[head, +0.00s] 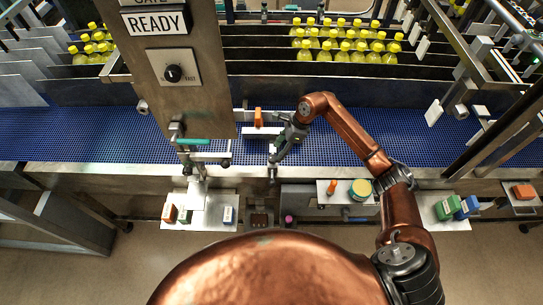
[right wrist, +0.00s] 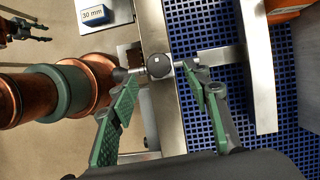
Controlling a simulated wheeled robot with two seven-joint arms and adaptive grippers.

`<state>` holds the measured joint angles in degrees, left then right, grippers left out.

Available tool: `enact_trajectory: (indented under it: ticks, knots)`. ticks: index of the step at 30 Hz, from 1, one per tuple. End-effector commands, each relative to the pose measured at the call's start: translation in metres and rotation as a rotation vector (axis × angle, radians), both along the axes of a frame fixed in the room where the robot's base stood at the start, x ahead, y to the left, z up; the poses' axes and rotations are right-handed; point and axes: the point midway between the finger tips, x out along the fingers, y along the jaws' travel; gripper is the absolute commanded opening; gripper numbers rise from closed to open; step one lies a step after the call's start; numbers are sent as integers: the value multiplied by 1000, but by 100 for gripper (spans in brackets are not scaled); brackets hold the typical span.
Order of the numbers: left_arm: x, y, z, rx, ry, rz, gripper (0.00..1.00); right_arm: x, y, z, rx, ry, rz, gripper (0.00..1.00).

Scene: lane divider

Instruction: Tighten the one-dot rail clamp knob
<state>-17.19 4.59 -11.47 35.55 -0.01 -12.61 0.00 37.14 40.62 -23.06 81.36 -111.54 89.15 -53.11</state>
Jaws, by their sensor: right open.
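The dark round clamp knob (right wrist: 159,66) carries one white dot and faces the camera in the right wrist view. It sits at the metal conveyor edge beside the blue belt. My right gripper (right wrist: 161,75) is open, with its green-padded fingers on either side of the knob. A gap shows between the left fingertip and the knob; I cannot tell whether the right one touches it. In the head view my right gripper (head: 276,154) hangs over the near belt edge and hides the knob. My left gripper cannot be made out in the head view.
An orange block (head: 258,118) stands on the blue belt (head: 340,142) near the gripper. A grey panel marked READY (head: 176,75) rises to the left. A tray (head: 208,222) holds small blocks, including a blue 30 mm block (right wrist: 93,15). Yellow-capped bottles (head: 345,45) stand behind.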

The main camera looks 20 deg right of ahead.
Motion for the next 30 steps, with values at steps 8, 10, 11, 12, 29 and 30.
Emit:
enact_trajectory:
  ticks: [8, 10, 11, 12, 29, 30]
  knots:
    - [-3, 0, 16, 0, 3, 1, 40, 3, 19, -39, 7, 3, -2, 44]
    - [-3, 0, 18, 0, 3, 1, 40, 4, 22, -46, 7, 3, -2, 44]
    - [-3, 0, 19, 0, 3, 1, 40, 4, 23, -49, 7, 3, -2, 44]
    - [-3, 0, 20, 0, 3, 1, 40, 4, 24, -52, 7, 2, -1, 44]
    - [0, 0, 20, 0, 0, 0, 40, 5, 27, -58, 5, -1, 1, 30]
    - [0, 0, 20, 0, 0, 0, 40, 5, 27, -58, 5, -1, 1, 28]
